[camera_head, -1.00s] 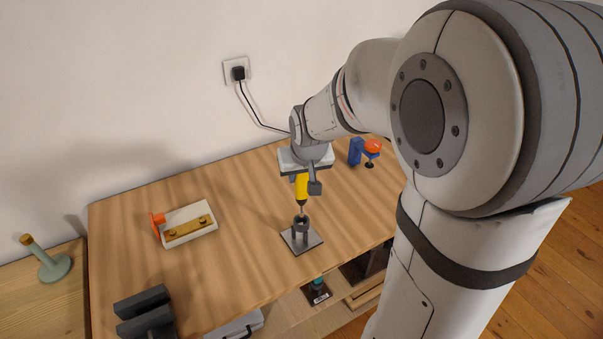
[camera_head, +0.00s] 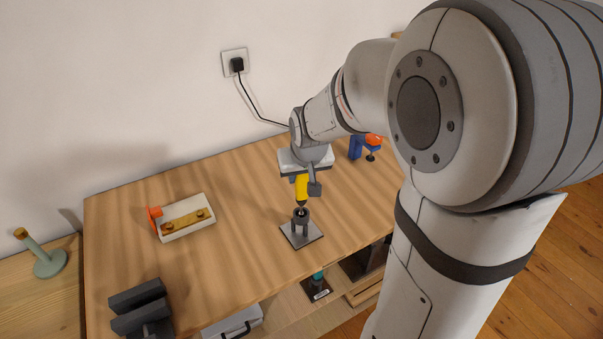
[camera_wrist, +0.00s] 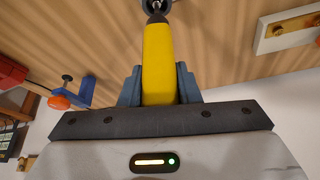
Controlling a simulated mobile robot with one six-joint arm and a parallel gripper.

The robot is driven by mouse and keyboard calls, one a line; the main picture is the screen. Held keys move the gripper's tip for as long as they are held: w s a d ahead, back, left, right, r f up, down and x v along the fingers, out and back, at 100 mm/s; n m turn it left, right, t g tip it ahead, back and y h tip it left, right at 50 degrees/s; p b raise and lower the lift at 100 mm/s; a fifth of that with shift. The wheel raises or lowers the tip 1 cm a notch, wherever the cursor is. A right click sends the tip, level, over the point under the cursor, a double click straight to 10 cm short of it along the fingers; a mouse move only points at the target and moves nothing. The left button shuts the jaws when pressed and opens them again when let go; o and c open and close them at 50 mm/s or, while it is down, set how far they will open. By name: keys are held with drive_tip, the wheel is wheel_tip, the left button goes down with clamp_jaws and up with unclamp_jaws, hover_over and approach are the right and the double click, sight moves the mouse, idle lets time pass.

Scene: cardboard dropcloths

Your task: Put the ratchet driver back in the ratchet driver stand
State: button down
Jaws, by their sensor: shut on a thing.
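The ratchet driver (camera_head: 302,188) has a yellow handle and points downward in my gripper (camera_head: 306,186). In the wrist view its yellow handle (camera_wrist: 158,62) sits between the blue-grey fingers of my gripper (camera_wrist: 159,88), which is shut on it. The ratchet driver stand (camera_head: 315,236) is a grey square plate with a dark upright holder (camera_head: 300,220) on the workbench. The driver's lower end is at the top of this holder, and its tip appears to be inside. The holder's ring also shows at the top of the wrist view (camera_wrist: 156,5).
A white block with a brass bar (camera_head: 187,219) and an orange part lies to the left. A dark vise-like block (camera_head: 140,305) is at the front left. A blue and orange clamp (camera_head: 357,146) is at the back right. Bare wood surrounds the stand.

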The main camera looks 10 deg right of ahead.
sight(302, 192)
drive_tip(key=shift+f+b, duration=2.35)
drive_tip(key=shift+f, duration=0.55)
drive_tip(key=c, duration=1)
unclamp_jaws()
drive_tip(key=v, duration=0.8)
drive_tip(key=s+f+g+p, duration=0.1)
drive_tip(key=s+g, duration=0.1)
drive_tip(key=s, duration=1.4)
drive_tip(key=shift+d, duration=0.35)
